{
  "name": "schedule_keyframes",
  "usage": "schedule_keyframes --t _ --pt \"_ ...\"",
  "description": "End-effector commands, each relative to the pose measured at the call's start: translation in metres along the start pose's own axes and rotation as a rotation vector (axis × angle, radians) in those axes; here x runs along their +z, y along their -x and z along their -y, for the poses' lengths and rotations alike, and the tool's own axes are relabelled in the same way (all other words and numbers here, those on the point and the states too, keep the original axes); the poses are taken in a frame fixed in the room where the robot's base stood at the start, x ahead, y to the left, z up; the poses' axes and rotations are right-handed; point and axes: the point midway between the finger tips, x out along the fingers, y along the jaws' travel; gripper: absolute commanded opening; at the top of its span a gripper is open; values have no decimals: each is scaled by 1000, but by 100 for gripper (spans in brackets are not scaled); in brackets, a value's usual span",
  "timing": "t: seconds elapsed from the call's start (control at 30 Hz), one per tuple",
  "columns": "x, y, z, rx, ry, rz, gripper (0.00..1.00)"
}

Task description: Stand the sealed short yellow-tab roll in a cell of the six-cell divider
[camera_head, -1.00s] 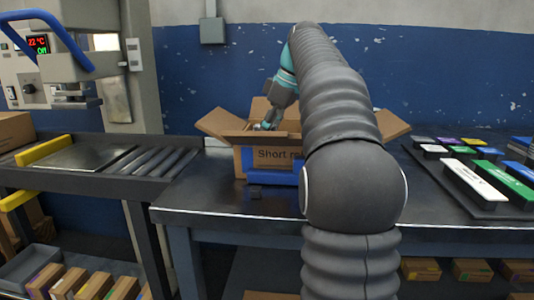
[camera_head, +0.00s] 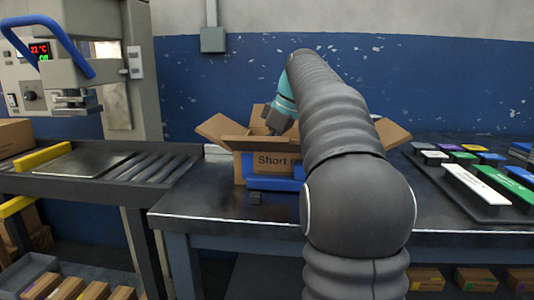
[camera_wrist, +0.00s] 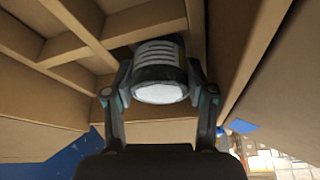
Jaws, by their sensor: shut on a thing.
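My gripper (camera_wrist: 160,78) is shut on a short dark roll (camera_wrist: 160,93) with a pale end face, seen close up in the wrist view. The roll's tab colour and seal cannot be made out. The cardboard divider (camera_wrist: 70,50) fills the upper part of the wrist view, and the roll's far end is at the mouth of a cell. How deep it reaches is hidden.
The carton's flaps (camera_head: 392,133) spread outward. A rack of coloured long and short bars (camera_head: 490,190) lies on the table at the right. A roller conveyor (camera_head: 150,168) and a press-like machine (camera_head: 75,70) stand at the left.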

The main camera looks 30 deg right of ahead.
Motion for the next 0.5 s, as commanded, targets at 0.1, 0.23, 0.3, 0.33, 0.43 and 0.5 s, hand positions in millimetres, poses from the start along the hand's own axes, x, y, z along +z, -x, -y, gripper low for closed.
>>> schedule_keyframes --t 0.1,0.23,0.3,0.33,0.43,0.5 --pt "6 -13 -1 -16 -4 13 0" --pt "7 -16 -1 -17 -4 14 0" --pt "7 -16 -1 -17 -4 15 0" --pt "8 -17 -1 -18 -4 16 63" --pt "8 -17 -1 -19 -4 17 66" --pt "8 -17 -1 -20 -4 17 66"
